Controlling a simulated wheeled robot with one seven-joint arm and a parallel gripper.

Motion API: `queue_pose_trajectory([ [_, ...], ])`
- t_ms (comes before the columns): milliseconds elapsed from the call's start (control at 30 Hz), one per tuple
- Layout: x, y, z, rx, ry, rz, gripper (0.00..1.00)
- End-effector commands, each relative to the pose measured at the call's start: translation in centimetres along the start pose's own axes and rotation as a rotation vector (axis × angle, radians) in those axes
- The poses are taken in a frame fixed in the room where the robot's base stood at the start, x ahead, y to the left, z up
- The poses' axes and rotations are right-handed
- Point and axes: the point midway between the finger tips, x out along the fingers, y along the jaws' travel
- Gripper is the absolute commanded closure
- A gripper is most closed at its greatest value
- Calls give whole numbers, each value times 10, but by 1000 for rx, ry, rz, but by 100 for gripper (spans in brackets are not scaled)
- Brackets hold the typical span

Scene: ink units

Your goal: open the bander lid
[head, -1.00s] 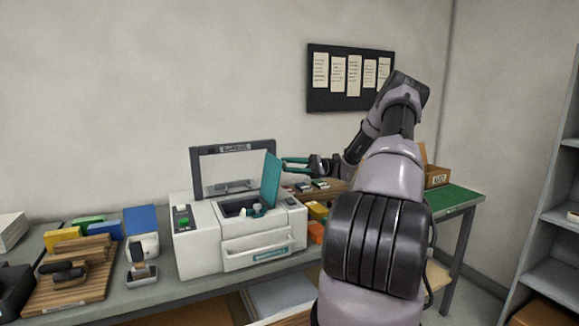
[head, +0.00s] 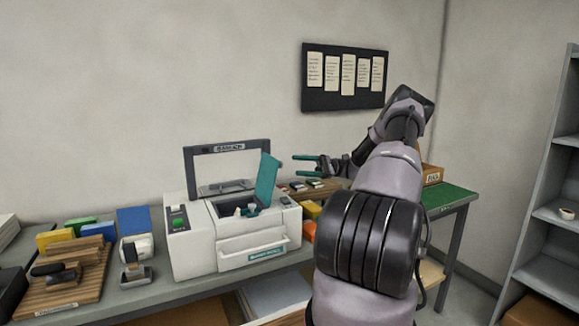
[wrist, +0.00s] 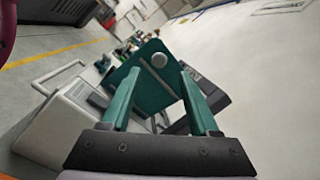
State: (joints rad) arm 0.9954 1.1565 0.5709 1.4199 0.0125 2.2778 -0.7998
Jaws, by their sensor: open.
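The bander is a white machine (head: 190,240) on the bench in the head view. Its teal lid (head: 268,182) stands raised, tilted near upright at the right side of the dark opening (head: 232,203). In the wrist view the lid (wrist: 150,88) fills the space beyond and between my fingers, with a round pale knob (wrist: 159,60) on its face. My gripper (head: 296,165) is open, its two teal fingers pointing left toward the lid from the right. In the head view a gap shows between the fingertips and the lid. The fingers hold nothing.
A dark-framed panel (head: 228,167) stands up behind the bander's opening. A wooden block with dark handles (head: 70,275) and a stamp-like tool (head: 135,262) are at left. Yellow and orange boxes (head: 309,221) lie right of the bander. A green-topped table (head: 448,196) is at far right.

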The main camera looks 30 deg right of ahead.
Motion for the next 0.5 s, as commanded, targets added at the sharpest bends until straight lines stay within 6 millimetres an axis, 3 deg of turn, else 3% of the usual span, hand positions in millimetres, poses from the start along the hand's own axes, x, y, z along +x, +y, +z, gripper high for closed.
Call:
queue_pose_trajectory([
  [200, -33, 0, 0, -1, 0, -1, 39],
  [500, -42, 0, 0, 1, 0, 0, 39],
])
